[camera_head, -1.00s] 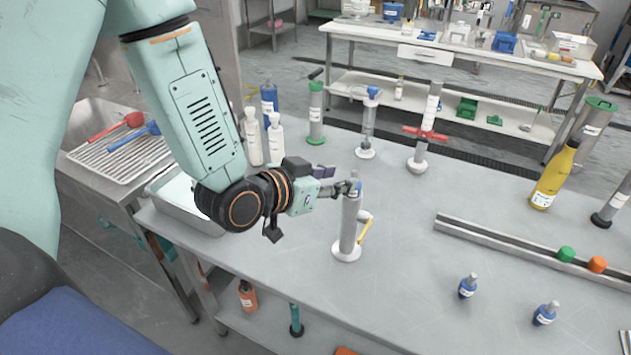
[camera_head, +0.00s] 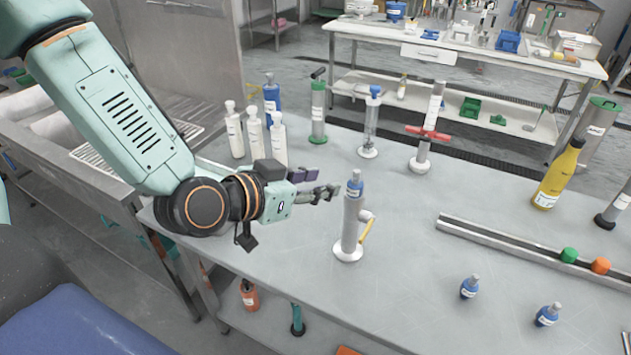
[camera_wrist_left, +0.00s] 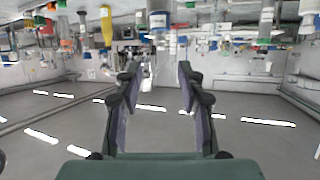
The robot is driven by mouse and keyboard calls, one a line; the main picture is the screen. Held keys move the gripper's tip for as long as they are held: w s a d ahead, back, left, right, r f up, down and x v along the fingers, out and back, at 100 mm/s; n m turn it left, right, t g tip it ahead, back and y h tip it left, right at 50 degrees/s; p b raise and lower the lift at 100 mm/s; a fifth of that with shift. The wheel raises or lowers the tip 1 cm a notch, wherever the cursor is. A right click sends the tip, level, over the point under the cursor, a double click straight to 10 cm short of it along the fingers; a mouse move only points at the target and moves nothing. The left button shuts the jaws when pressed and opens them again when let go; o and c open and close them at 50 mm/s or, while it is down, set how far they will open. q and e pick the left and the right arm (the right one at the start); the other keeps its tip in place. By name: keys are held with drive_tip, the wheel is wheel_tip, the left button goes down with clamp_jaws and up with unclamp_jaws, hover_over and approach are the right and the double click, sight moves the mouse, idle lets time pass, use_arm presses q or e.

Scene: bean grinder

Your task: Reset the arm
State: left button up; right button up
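My left gripper (camera_head: 325,193) is above the steel table, just left of the grey upright stand with a yellow handle (camera_head: 351,225). A gap separates the fingers from the stand. A small blue bottle with a grey cap (camera_head: 355,185) is upright at the top of the stand. In the left wrist view my left gripper (camera_wrist_left: 157,75) shows two dark fingers spread apart, with nothing between them. My right gripper is not in view.
Several white bottles (camera_head: 253,133) stand behind my left wrist. A green-capped cylinder (camera_head: 318,110) and a red-handled stand (camera_head: 424,140) are farther back. A metal rail (camera_head: 490,237) and two small blue bottles (camera_head: 469,287) are at the right. The table's front middle is clear.

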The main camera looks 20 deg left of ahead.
use_arm(q)
drive_tip(key=shift+s, duration=0.1)
idle(0.3)
drive_tip(key=s+a+f+n+g+y+b, duration=0.1)
drive_tip(key=s+f+n+g+y+b, duration=0.25)
drive_tip(key=f, duration=0.85)
drive_tip(key=s+a+f+n+g+b, duration=0.1)
drive_tip(key=s+f+n+g+b, duration=0.25)
drive_tip(key=s+f, duration=0.65)
drive_tip(key=s+f+m+g+b, duration=0.1)
drive_tip(key=s+f+g+b, duration=0.1)
drive_tip(key=s+f, duration=0.5)
drive_tip(key=s+f+m+g+y+b, duration=0.1)
drive_tip(key=s+f+g+b, duration=0.2)
drive_tip(key=s+f, duration=0.4)
wheel_tip(320, 180, down, 5)
drive_tip(key=shift+a+f+g+b, duration=0.15)
drive_tip(key=shift+g+b, duration=0.15)
drive_tip(key=shift+b, duration=0.5)
